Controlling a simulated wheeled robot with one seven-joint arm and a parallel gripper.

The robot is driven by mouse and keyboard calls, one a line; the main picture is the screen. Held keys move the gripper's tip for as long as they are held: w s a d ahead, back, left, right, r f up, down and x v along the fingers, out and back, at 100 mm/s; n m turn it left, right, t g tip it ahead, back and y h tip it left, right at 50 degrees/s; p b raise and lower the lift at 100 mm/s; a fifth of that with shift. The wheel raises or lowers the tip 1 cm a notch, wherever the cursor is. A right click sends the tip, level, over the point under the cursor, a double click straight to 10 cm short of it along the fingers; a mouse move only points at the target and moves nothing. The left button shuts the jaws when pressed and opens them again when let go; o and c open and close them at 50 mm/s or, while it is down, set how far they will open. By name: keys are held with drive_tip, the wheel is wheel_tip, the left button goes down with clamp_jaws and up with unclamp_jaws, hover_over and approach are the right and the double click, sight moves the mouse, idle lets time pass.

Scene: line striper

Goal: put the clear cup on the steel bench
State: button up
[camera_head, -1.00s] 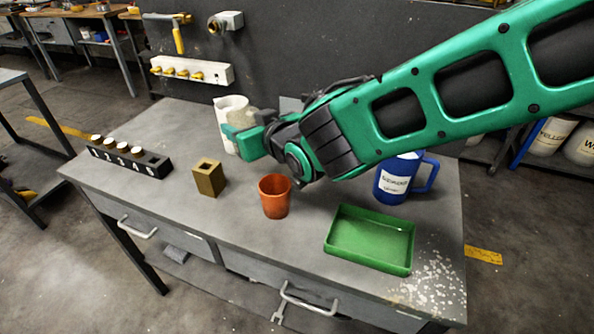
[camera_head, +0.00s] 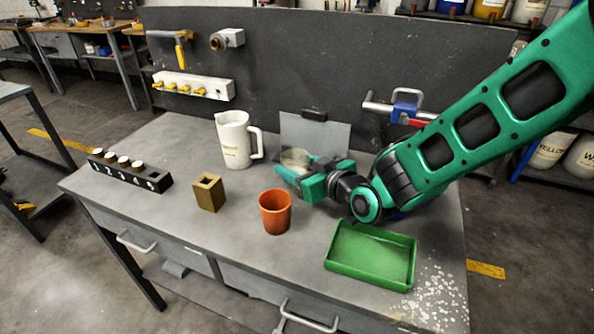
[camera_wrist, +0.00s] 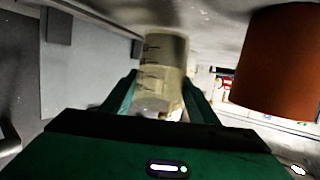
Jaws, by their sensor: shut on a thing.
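The clear cup (camera_head: 296,157), whitish and see-through with dark marks, is between the green fingers of my gripper (camera_head: 312,174), behind the orange cup. The gripper is shut on it. In the wrist view the clear cup (camera_wrist: 160,62) shows between the two fingers of my gripper (camera_wrist: 160,100). The steel bench (camera_head: 140,205) is the grey worktop below. The cup is low over its rear middle; I cannot tell whether its base touches the top.
An orange cup (camera_head: 275,212) and a green tray (camera_head: 370,270) stand in front. A white jug (camera_head: 233,140), brass block (camera_head: 208,193) and numbered rack (camera_head: 130,172) stand left. A grey plate (camera_head: 315,135) is behind. A blue jug is mostly hidden by my arm.

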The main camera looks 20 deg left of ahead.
drive_tip(key=shift+f, duration=0.9)
drive_tip(key=o, duration=1.3)
